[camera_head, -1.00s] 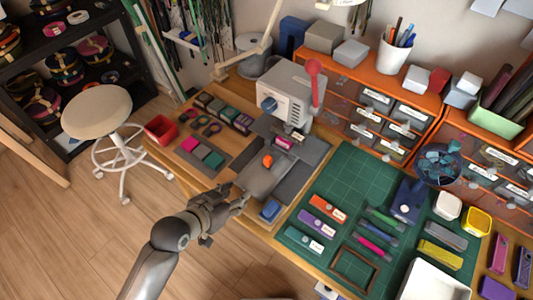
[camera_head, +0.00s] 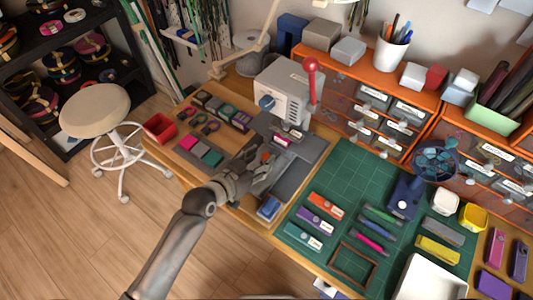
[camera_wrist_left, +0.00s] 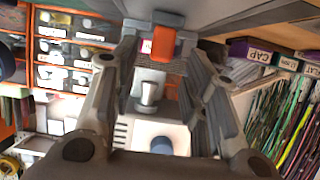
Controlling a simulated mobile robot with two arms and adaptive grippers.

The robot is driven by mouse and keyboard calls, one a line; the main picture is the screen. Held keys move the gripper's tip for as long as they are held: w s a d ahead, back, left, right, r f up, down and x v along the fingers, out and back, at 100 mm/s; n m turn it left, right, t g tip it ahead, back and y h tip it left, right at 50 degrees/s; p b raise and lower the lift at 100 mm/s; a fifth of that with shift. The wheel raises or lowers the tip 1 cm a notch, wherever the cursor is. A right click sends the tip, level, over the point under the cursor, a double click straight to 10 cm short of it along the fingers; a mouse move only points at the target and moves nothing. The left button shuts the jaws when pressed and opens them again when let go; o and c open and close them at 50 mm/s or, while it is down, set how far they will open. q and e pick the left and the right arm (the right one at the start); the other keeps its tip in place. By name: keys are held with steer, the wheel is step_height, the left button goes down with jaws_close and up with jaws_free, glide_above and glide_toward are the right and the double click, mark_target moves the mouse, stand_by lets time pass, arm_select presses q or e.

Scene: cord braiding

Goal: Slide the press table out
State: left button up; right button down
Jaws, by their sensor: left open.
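The press (camera_head: 283,92) is a grey box with a red lever (camera_head: 311,72), standing at the back of the bench. Its grey press table (camera_head: 279,170) lies in front of and below it, partly hidden by my left gripper. In the left wrist view the orange handle (camera_wrist_left: 163,42) sits on a grey bracket, between or just beyond the fingertips. My left gripper (camera_head: 260,161) is open, its fingers apart on either side of the handle. Contact cannot be told. My right gripper is not in view.
A blue block (camera_head: 268,208) lies close to the press table's front. A green cutting mat (camera_head: 345,180) with tools lies to the right. Colored pads (camera_head: 200,150) and a red tray (camera_head: 159,127) lie to the left. A stool (camera_head: 95,110) stands on the floor.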

mark_target(266, 155)
arm_select(q)
steer(key=shift+x, duration=2)
steer(key=shift+d, duration=0.1)
jaws_close()
